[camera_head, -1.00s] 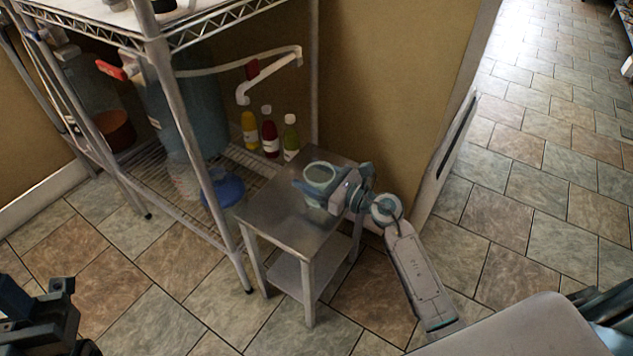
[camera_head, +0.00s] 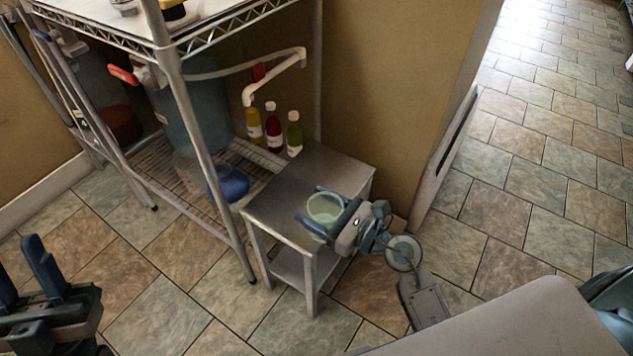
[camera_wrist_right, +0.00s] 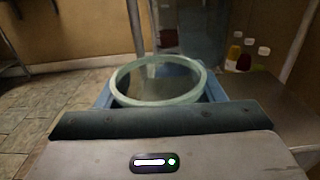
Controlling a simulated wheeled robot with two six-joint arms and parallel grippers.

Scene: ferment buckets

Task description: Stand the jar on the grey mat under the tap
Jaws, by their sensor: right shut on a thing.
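The jar (camera_head: 325,209) is pale green, open at the top, and roughly upright. My right gripper (camera_head: 328,214) is shut on it, with fingers on both sides. The jar is over the front right part of a small steel table; I cannot tell how high above it. In the right wrist view the jar's round rim (camera_wrist_right: 158,80) sits between the blue fingers. I cannot make out a grey mat. My left gripper (camera_head: 22,262) is open and empty at lower left.
The steel table (camera_head: 300,170) has a clear top. Yellow, red and green bottles (camera_head: 273,128) stand behind it. A wire rack (camera_head: 190,120) with metal posts holds a large bucket (camera_head: 195,105) and a blue object (camera_head: 230,182). A wall stands behind the table.

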